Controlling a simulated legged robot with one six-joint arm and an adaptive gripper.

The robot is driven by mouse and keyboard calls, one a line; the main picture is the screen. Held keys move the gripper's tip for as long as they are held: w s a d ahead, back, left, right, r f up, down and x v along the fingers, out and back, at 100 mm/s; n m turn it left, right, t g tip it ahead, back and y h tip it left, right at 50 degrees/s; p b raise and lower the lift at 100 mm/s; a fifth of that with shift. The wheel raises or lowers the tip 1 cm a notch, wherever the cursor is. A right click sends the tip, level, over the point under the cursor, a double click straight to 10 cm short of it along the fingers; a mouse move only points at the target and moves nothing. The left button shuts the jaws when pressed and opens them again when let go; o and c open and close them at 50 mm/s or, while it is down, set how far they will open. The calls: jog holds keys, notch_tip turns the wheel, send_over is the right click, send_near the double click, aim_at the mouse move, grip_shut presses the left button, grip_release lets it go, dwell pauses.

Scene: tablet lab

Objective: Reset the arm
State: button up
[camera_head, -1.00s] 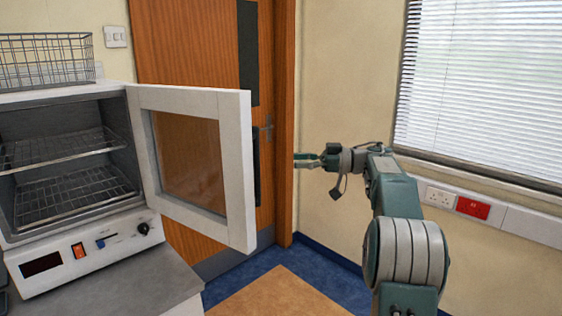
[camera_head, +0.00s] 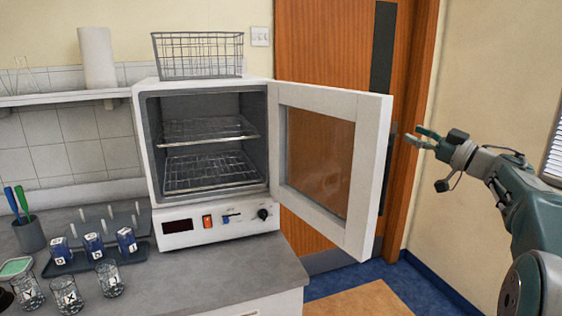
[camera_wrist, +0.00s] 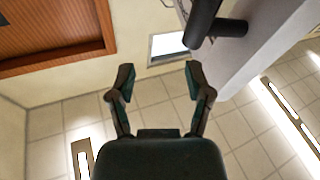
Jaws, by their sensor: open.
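My gripper (camera_head: 424,137) is at the right in the head view, raised in front of the wooden door's frame and pointing left. It is to the right of the open oven door (camera_head: 372,180) and apart from it. In the wrist view my gripper (camera_wrist: 158,82) has its two fingers spread with nothing between them. The ceiling (camera_wrist: 160,105) shows behind them, so the wrist camera looks upward. My arm comes in from the lower right of the head view, bent at the elbow.
The white oven (camera_head: 155,170) stands open on the grey bench (camera_head: 200,275), its two racks empty. A wire basket (camera_head: 197,55) sits on top. Floor shows beyond the bench.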

jog(key=s+a+r+m+t+h, duration=0.3)
jog(key=s+a+m+t+h, duration=0.15)
jog(key=m+h, duration=0.75)
jog(key=s+a+f+g, duration=0.4)
jog(key=s+f, duration=0.5)
jog(key=s, duration=0.1)
jog(key=s+a+f+n+g+h, duration=0.1)
jog(key=s+a+f+g, duration=0.3)
jog(key=s+f, duration=0.6)
jog(key=s+a+f+g, duration=0.4)
jog(key=s+f+g, duration=0.2)
jog(key=s+f, duration=0.4)
jog(key=shift+s+a+n, duration=0.25)
jog(key=shift+s+n, duration=0.05)
jog(key=shift+s, duration=0.45)
jog(key=shift+c, duration=0.6)
jog(key=shift+a, duration=0.1)
